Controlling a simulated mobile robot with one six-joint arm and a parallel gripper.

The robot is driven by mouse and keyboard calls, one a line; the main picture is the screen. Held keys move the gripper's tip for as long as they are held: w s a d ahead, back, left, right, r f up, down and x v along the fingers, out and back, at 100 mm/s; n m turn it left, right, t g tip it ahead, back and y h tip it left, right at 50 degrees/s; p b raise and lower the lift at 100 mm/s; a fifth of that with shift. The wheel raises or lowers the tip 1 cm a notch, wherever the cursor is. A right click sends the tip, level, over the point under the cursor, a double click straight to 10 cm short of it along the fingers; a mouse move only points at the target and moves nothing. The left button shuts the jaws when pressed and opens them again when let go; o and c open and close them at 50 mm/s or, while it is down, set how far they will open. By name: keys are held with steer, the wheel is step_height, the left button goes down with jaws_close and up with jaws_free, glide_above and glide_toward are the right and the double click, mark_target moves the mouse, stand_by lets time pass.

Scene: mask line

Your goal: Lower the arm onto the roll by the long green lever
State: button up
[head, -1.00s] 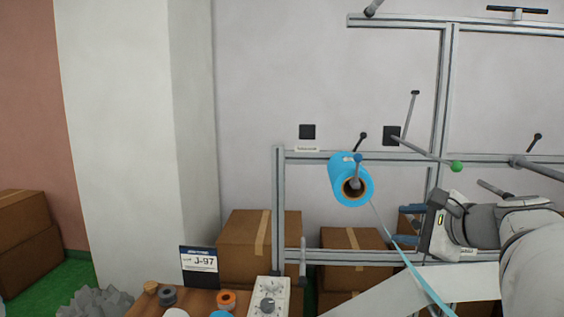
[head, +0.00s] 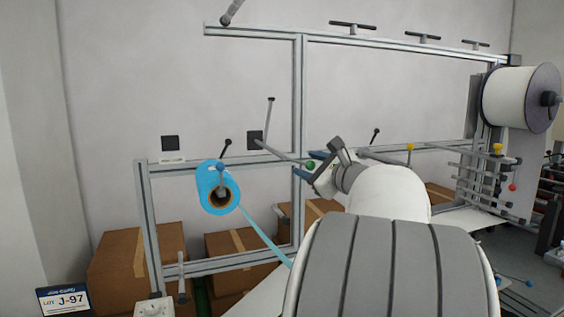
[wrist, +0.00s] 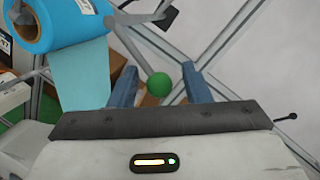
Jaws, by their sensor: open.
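The long lever (head: 283,151) runs from a dark square plate (head: 254,137) on the frame to a green ball knob (head: 310,165). A thin rod (head: 269,115) with a dark tip stands up from the same plate, apart from the roll. The blue roll (head: 228,181) is on the frame's left part, with blue web running down from it. My gripper (head: 309,165) is open at the green knob. In the wrist view, the knob (wrist: 159,85) sits between the blue fingers of my gripper (wrist: 161,86), with a gap on both sides. The roll (wrist: 62,22) shows at upper left.
Grey frame rails (head: 298,130) stand around the lever. A yellow-knobbed post (head: 410,149) is to the right, and a large white roll (head: 518,98) is at far right. Cardboard boxes (head: 235,245) lie below. The wall area above the lever is clear.

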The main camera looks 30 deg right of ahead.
steer(key=shift+w, duration=0.2)
steer(key=shift+c, duration=0.4)
jaws_close()
steer(key=shift+a, duration=0.1)
